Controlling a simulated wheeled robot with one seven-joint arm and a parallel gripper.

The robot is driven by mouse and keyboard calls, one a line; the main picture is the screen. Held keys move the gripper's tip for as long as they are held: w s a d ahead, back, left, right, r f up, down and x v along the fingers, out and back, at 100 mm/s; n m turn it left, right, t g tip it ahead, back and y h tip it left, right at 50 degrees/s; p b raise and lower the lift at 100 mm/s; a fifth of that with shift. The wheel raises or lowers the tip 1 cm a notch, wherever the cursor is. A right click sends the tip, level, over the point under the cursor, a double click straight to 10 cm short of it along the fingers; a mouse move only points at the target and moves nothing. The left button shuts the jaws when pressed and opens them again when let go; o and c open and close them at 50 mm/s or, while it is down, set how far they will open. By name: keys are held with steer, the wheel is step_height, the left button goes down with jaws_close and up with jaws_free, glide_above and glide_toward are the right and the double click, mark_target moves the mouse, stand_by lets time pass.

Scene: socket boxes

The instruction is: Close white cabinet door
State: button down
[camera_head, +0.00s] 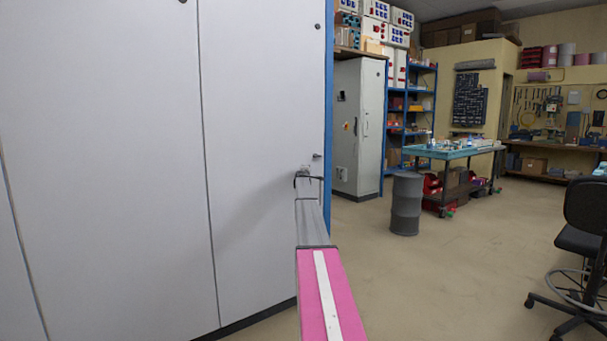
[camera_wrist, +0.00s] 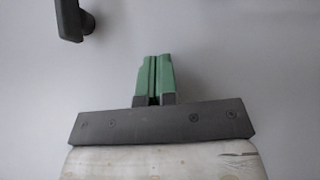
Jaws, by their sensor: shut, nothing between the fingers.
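The white cabinet door (camera_head: 262,120) is the right-hand panel of the large white cabinet in the head view. It looks about flush with the panel beside it, with a thin dark seam between them; a small remaining gap cannot be told. Its small dark handle (camera_head: 317,156) sits near the right edge and also shows at top left in the wrist view (camera_wrist: 70,18). My gripper (camera_head: 303,174) is at the door's face, just below and left of the handle. In the wrist view its green fingers (camera_wrist: 153,60) are together and empty, pointing at the white surface; contact cannot be told.
A blue post (camera_head: 328,80) edges the cabinet on the right. Beyond stand a grey cabinet (camera_head: 359,125), a dark barrel (camera_head: 406,205) and a blue-topped workbench (camera_head: 452,152). A black chair (camera_head: 583,225) is at far right. The floor between is clear.

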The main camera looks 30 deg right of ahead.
steer(key=w, duration=0.3)
steer(key=shift+a+r, duration=0.35)
steer(key=shift+r, duration=0.05)
steer(key=shift+w, duration=0.1)
steer(key=s+d, duration=0.3)
steer(key=s, duration=1.4)
steer(key=s+a+f+m+g+y, duration=0.2)
steer(key=s+a+f+m+g, duration=0.2)
steer(key=s+a+f, duration=1.1)
steer(key=s+a+f+m+g+y, duration=0.2)
steer(key=s+a+f+m+g, duration=0.15)
steer(key=s+a+f, duration=0.95)
steer(key=s+a+f+m+g+y, duration=0.1)
steer(key=s+a+f, duration=0.3)
steer(key=s+a, duration=0.5)
steer(key=s+a+f+m+g+y, duration=0.1)
steer(key=s+a+f+g+y, duration=0.2)
steer(key=s+a, duration=0.7)
steer(key=s+a+f+m+g+y, duration=0.1)
steer(key=s+a+f, duration=0.4)
steer(key=s+a, duration=0.5)
steer(key=shift+a+g+y, duration=0.85)
steer(key=shift+g+y, duration=0.05)
steer(key=shift+g, duration=0.05)
